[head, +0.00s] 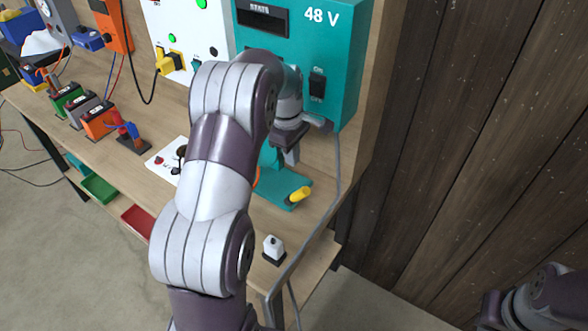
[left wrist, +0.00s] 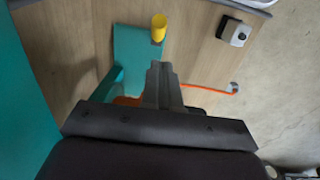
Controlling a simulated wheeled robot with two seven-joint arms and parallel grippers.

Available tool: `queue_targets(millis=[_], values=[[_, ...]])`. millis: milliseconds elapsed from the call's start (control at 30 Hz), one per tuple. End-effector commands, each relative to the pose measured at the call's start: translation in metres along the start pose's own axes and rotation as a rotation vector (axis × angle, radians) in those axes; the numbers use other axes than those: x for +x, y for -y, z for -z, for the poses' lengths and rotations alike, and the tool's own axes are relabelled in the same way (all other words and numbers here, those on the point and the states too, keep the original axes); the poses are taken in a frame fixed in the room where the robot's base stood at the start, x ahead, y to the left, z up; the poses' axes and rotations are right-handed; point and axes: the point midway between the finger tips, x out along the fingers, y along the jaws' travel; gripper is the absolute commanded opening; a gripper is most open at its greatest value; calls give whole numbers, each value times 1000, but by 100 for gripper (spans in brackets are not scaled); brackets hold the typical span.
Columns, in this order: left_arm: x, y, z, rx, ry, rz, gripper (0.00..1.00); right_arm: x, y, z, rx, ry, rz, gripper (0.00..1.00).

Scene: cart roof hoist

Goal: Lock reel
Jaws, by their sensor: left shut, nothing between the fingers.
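The reel stands on a teal base (head: 293,193) on the bench, below the teal 48 V box. A yellow knob or handle (head: 299,195) sticks up at the base's right side; it also shows in the left wrist view (left wrist: 158,26). Some orange of the reel shows in the left wrist view (left wrist: 126,100), mostly hidden by my gripper. My left gripper (head: 291,158) is shut and empty above the teal base; its fingers (left wrist: 162,84) point towards the yellow part without touching it. My right gripper is out of view; only part of my right arm shows at lower right.
A small white-and-black box (head: 274,249) stands near the bench's front edge. An orange line (left wrist: 205,89) runs to a small grey fitting (left wrist: 233,88). The teal 48 V box (head: 306,55) stands behind my arm. Batteries (head: 98,121) stand at left. A dark plank wall is at right.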

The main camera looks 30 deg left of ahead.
Motion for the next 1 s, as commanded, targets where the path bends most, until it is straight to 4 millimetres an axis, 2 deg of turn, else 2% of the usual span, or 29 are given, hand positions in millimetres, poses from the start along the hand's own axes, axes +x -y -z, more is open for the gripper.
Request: queue_targets(millis=[300, 500, 700, 1000], values=[[56, 1, -1, 4, 1, 5, 0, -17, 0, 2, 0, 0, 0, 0], [84, 1, -1, 6, 0, 1, 0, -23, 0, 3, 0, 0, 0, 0], [93, 1, -1, 6, -1, 0, 0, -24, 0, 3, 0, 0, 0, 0], [94, 1, -3, 7, -1, -1, 0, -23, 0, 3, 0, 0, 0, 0]])
